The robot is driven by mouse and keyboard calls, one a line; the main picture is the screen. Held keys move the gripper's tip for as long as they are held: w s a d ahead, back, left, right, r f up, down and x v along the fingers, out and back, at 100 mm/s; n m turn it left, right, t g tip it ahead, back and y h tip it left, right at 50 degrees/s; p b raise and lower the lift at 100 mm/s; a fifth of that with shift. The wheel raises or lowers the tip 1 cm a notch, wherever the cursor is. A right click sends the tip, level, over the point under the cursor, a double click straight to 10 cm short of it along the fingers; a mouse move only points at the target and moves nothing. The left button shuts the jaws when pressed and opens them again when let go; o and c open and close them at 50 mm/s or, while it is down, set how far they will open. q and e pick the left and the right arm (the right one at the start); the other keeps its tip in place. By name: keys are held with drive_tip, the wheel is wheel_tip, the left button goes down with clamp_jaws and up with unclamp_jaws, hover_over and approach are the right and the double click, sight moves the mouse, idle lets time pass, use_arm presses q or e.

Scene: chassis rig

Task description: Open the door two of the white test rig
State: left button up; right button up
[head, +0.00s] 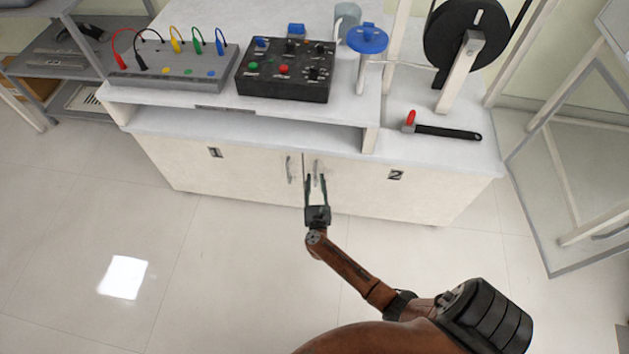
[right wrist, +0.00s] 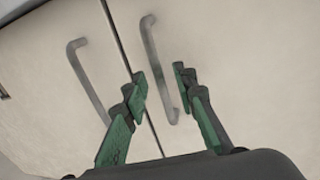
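The white test rig (head: 250,120) has two cabinet doors at its front. Door two (head: 385,192), marked 2, is the right one, with a curved metal handle (right wrist: 157,70) near the middle seam. Door one (head: 200,166), marked 1, is on the left with its own handle (head: 289,170). My right gripper (head: 316,178) is in front of the door two handle. In the right wrist view its green-lined fingers (right wrist: 160,85) are spread apart, with the lower part of that handle between them; contact cannot be told. Both doors look shut. My left gripper is not in view.
On the rig top stand a grey panel with coloured cables (head: 170,62), a black control box (head: 287,70), a black wheel (head: 466,35) and a red-tipped black tool (head: 445,131). A metal frame (head: 545,200) stands at right. The floor (head: 90,240) at left is clear.

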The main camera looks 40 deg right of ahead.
drive_tip(key=shift+w, duration=0.1)
drive_tip(key=shift+c, duration=0.6)
clamp_jaws()
